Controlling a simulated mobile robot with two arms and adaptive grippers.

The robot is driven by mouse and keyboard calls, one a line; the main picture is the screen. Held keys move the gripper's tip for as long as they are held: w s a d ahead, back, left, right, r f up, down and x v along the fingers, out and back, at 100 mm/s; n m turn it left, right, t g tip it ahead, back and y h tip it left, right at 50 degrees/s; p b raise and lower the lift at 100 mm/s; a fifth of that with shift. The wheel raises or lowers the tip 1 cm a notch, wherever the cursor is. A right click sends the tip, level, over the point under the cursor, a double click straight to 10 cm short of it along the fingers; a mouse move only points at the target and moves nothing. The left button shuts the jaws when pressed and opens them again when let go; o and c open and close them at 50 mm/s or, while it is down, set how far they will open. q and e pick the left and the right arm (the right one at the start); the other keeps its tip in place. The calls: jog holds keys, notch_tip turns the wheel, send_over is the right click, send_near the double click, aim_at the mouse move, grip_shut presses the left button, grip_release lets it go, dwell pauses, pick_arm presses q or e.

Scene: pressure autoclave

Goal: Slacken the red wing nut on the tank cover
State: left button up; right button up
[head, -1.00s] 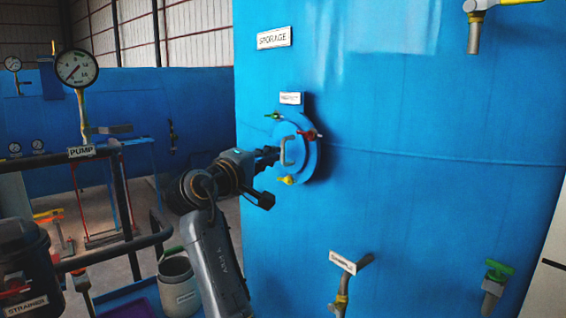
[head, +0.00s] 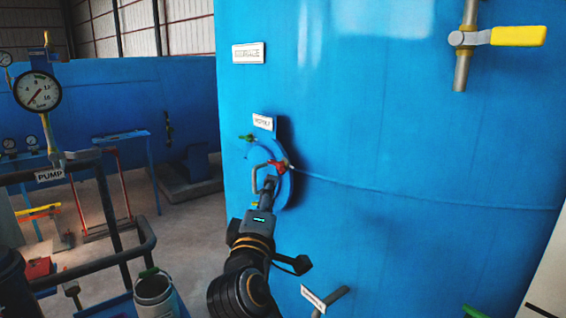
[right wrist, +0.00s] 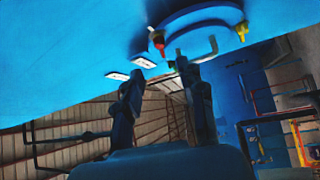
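The red wing nut (head: 280,166) sits on the right rim of the round blue tank cover (head: 284,190). It also shows in the right wrist view (right wrist: 158,42), near the cover rim (right wrist: 196,14). My right gripper (head: 268,186) reaches up in front of the cover's lower part, just below the red nut in the picture. In the right wrist view its two fingers (right wrist: 161,76) are spread apart with nothing between them. The red nut lies beyond the tips, apart from them. My left gripper is not in view.
A green wing nut (head: 247,138), a bent handle (head: 256,176) and a yellow wing nut (right wrist: 242,31) are also on the cover. A valve with a yellow lever (head: 517,36) is at upper right. Pump piping with a gauge (head: 38,92) stands at left.

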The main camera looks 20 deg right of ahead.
aim_at(281, 168)
jog(key=p+x, duration=0.1)
jog(key=x, duration=0.3)
jog(key=p+x, duration=0.2)
jog(key=x, duration=0.2)
jog(key=shift+w+d, duration=0.1)
jog(key=shift+d, duration=0.4)
jog(key=shift+w+d+r, duration=0.1)
jog(key=shift+w, duration=0.45)
jog(key=shift+d, duration=0.1)
jog(key=shift+c, duration=0.9)
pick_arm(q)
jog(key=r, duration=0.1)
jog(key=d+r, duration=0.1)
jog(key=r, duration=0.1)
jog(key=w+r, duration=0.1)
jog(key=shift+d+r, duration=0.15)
pick_arm(e)
grip_shut()
